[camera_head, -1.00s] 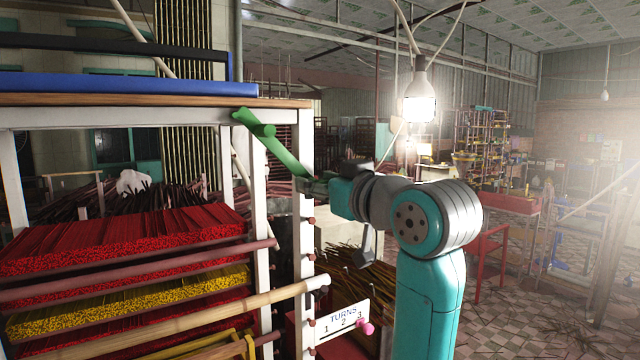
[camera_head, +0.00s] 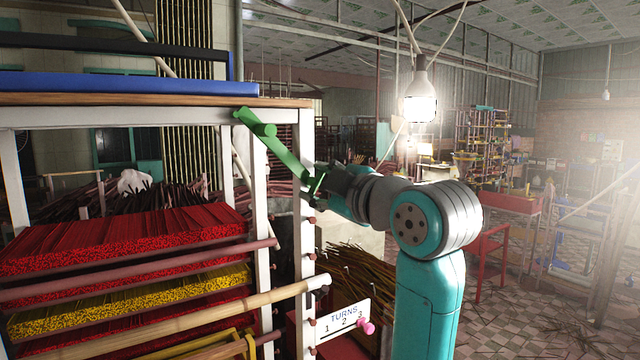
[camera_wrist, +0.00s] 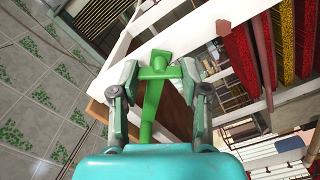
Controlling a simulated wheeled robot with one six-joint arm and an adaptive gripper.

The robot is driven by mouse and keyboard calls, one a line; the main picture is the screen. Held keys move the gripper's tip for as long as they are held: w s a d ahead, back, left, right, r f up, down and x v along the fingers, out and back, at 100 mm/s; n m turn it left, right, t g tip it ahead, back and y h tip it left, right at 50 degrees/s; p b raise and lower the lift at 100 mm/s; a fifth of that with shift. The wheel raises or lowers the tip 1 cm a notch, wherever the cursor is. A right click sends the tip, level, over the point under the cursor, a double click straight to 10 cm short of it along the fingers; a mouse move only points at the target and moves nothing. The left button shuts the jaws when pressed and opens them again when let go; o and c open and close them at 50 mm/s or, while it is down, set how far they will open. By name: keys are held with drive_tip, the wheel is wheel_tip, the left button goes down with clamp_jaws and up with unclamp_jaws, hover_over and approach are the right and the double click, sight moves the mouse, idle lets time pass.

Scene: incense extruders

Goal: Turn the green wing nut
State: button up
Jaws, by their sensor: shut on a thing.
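The green wing nut (camera_head: 317,187) is at the front right post of the rack, beside the lower end of a slanted green bar (camera_head: 285,155). My gripper (camera_head: 324,182) reaches it from the right and is shut on it. In the wrist view the green wing nut (camera_wrist: 158,68) lies between the two fingertips of my gripper (camera_wrist: 158,73). A long green piece runs from there down toward the palm; I cannot tell where the nut ends and the bar begins. My fingers hide part of the nut in the head view.
The white rack post (camera_head: 304,240) stands close to my gripper, with several small pegs on it. A "TURNS 1 2 3" sign (camera_head: 343,322) with a pink knob (camera_head: 366,327) is lower down. A lit bulb (camera_head: 419,100) hangs above my arm.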

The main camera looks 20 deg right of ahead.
drive_tip(key=n, duration=0.4)
drive_tip(key=shift+f+n, duration=0.1)
drive_tip(key=shift+n, duration=1.7)
drive_tip(key=o, duration=1.1)
drive_tip(key=shift+o, duration=0.2)
drive_tip(key=v, duration=1.2)
